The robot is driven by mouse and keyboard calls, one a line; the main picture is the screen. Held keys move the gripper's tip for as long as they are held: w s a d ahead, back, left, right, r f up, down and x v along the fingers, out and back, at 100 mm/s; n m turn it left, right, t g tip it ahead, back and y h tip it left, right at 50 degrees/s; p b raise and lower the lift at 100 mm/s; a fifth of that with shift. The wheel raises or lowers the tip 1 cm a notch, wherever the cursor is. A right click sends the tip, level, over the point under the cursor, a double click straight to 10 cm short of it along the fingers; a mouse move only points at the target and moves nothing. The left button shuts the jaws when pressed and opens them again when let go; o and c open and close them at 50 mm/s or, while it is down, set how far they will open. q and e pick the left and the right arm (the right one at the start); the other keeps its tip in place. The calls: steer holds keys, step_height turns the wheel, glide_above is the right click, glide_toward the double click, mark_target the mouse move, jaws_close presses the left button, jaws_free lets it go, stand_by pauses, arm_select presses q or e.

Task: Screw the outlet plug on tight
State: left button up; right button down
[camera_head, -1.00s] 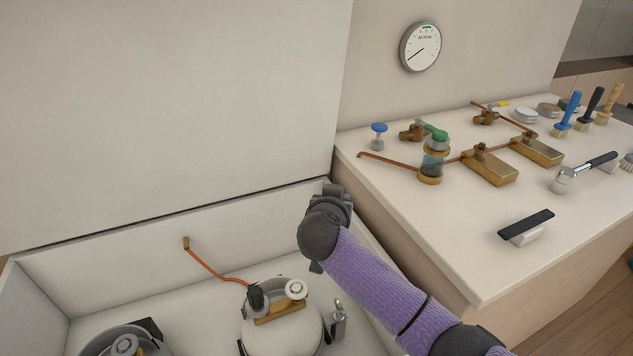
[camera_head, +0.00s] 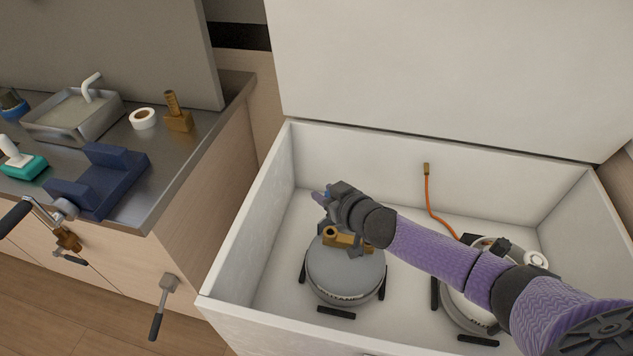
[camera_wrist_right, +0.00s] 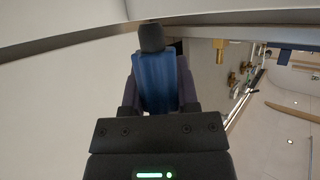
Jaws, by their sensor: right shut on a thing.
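A grey round cylinder (camera_head: 345,275) with a brass valve block (camera_head: 335,236) on top stands in the left part of the white open box (camera_head: 245,235). My right gripper (camera_head: 322,198) is above and just behind the brass block. In the right wrist view its fingers are shut on a blue piece with a dark rounded end (camera_wrist_right: 159,80). I cannot tell whether this piece is the outlet plug, or whether it touches the valve. Only a small bit of blue shows in the head view. My wrist and forearm hide part of the box. My left gripper is not in view.
A second, pale cylinder (camera_head: 465,300) stands to the right, near an orange hose (camera_head: 430,205). The raised white lid (camera_head: 450,65) rises behind the box. On the left, a metal worktop (camera_head: 185,150) holds a tray (camera_head: 75,115), a blue cradle (camera_head: 95,180) and a tape roll (camera_head: 142,118).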

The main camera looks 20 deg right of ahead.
steer(key=shift+s+d, duration=0.1)
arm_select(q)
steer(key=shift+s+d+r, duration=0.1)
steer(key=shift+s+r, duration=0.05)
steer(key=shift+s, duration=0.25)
arm_select(e)
steer(key=shift+f, duration=0.1)
step_height(320, 180, down, 5)
steer(key=b, duration=0.3)
steer(key=shift+r, duration=0.2)
steer(key=shift+f+b, duration=0.4)
steer(key=shift+b, duration=0.1)
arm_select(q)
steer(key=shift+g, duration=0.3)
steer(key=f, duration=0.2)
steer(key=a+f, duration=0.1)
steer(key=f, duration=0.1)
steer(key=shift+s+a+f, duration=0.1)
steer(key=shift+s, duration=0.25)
